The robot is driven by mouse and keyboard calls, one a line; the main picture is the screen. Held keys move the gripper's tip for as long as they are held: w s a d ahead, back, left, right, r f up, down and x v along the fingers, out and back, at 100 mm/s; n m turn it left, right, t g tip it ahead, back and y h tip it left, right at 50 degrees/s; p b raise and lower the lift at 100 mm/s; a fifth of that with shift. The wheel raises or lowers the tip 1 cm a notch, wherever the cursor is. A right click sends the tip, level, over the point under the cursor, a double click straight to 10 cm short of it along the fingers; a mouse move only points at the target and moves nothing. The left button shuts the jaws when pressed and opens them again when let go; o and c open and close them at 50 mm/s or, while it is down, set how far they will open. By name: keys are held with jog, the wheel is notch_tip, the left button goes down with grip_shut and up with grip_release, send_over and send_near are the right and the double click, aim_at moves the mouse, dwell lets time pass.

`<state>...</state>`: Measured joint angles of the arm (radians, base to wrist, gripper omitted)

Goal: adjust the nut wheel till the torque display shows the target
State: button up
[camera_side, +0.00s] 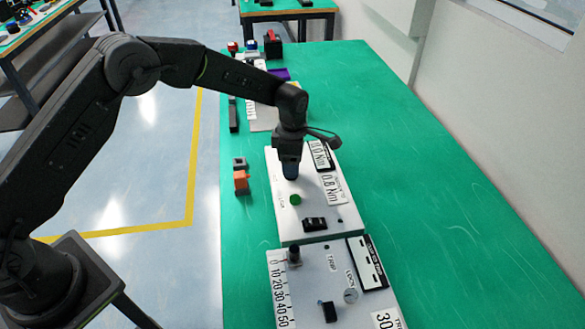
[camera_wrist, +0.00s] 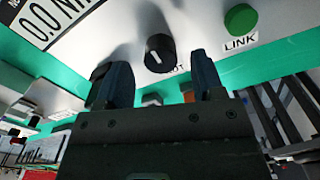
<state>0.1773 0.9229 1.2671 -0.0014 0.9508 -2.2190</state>
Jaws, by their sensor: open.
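A black round knob with a white pointer line (camera_wrist: 159,53), which appears to be the nut wheel, stands on the white panel (camera_side: 283,226). Its label is partly hidden. My gripper (camera_side: 291,172) is over this panel and hides the knob in the side view. In the wrist view my gripper (camera_wrist: 158,68) is open and empty, with one finger on each side of the knob in the picture. I cannot tell whether they touch it. The torque display (camera_side: 320,155) reads 0.0 Nm. A card below it (camera_side: 331,186) reads 0.8 Nm, apparently the target.
A green button (camera_side: 295,199), labelled LINK in the wrist view (camera_wrist: 240,18), and a black switch (camera_side: 314,224) share the panel. A second panel with a scale (camera_side: 281,295) adjoins in front. An orange block (camera_side: 241,181) lies left. The green table is clear on the right.

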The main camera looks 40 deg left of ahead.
jog(key=shift+f, duration=1.45)
jog(key=c, duration=0.9)
